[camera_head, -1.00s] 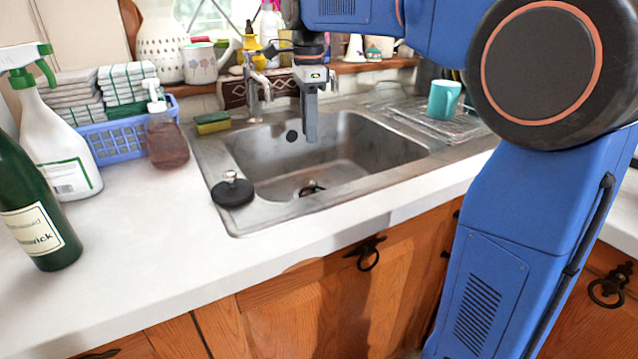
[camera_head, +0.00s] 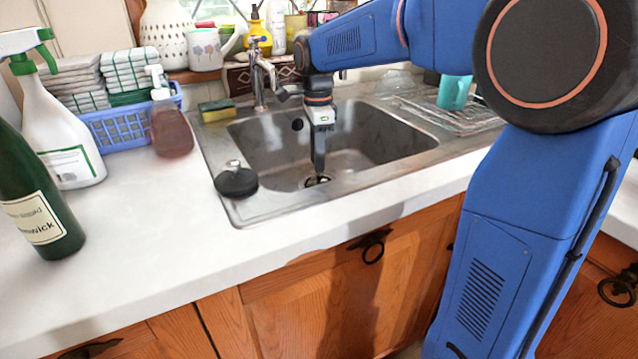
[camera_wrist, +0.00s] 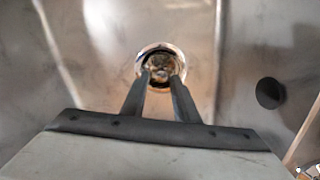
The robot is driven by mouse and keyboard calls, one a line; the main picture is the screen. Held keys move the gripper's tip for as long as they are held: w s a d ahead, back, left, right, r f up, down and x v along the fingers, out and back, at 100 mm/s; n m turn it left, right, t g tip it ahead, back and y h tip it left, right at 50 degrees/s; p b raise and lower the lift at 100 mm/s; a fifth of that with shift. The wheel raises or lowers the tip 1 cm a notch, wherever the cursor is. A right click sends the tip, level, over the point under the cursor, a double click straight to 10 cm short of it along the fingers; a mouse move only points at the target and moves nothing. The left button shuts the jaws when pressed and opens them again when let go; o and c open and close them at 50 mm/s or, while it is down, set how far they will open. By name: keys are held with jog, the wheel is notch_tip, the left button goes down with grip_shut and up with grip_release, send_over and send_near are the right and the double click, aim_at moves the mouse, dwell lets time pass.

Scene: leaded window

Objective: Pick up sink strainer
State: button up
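The sink strainer appears as a small round metal piece with a dark middle in the drain (camera_wrist: 160,68) at the bottom of the sink. In the head view the drain area (camera_head: 314,182) is partly covered by my gripper (camera_head: 319,172), which points straight down into the basin. In the wrist view my gripper (camera_wrist: 159,78) has its two fingers apart, with a gap between them. The fingertips overlap the near part of the strainer. I cannot tell whether they touch it.
A black stopper with a metal knob (camera_head: 236,182) lies on the sink's left rim. The faucet (camera_head: 262,80) stands behind the basin. A sponge (camera_head: 216,110) sits at the back left, a teal mug (camera_head: 455,92) on the right drainer. The basin around the drain is clear.

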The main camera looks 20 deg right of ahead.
aim_at(319, 179)
jog(key=shift+w+d+f, duration=0.15)
jog(key=shift+f, duration=2.5)
grip_shut()
